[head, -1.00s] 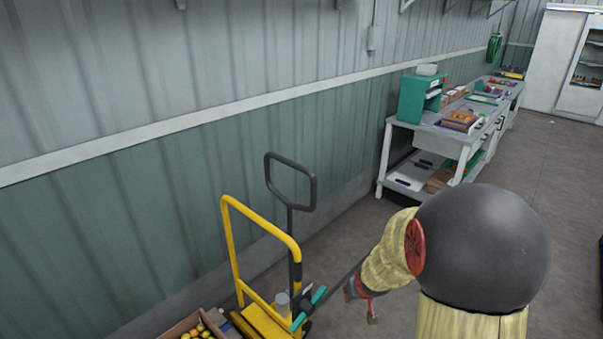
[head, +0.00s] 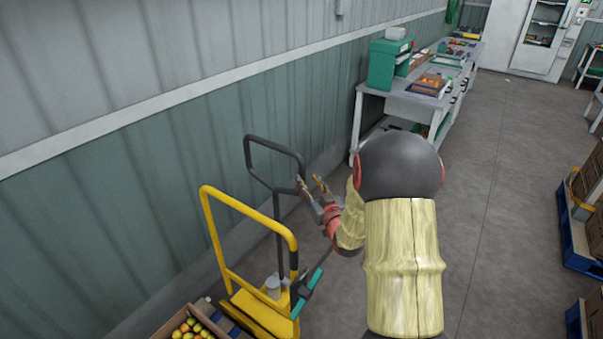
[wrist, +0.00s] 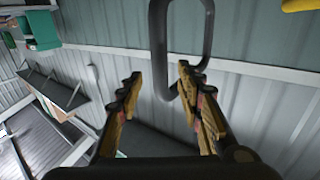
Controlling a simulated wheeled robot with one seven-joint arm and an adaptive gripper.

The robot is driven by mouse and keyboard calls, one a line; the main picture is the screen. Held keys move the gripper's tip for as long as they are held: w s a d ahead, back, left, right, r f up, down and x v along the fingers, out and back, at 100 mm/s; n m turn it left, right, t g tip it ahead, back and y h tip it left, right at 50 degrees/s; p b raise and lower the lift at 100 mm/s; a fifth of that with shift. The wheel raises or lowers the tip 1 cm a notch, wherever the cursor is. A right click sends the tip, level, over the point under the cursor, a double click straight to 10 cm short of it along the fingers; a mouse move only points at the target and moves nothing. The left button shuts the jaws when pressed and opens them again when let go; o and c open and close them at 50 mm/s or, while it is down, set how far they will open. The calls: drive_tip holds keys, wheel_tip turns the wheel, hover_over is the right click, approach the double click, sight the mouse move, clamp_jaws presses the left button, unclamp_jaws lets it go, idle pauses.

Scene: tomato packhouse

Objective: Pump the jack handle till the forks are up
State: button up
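The jack handle, a dark grey loop on a post (head: 278,222), stands upright behind the yellow frame (head: 212,232) of the jack. My gripper (head: 309,182) is open beside the right side of the loop, its fingers pointing at it. The jack's yellow base (head: 262,318) carries a grey cylinder (head: 273,287) and a teal-gripped lever (head: 312,280). The forks are not clearly visible.
A crate of tomatoes (head: 170,325) sits at the lower left by the jack. The wall (head: 150,160) runs close behind. A workbench (head: 400,103) stands beyond my arm. Blue pallets with boxes (head: 578,240) are at the right; the floor (head: 490,200) between is clear.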

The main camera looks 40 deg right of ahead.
sight(304, 174)
drive_tip(key=b+x, duration=0.1)
drive_tip(key=x, duration=0.5)
drive_tip(key=shift+c, duration=1.2)
clamp_jaws()
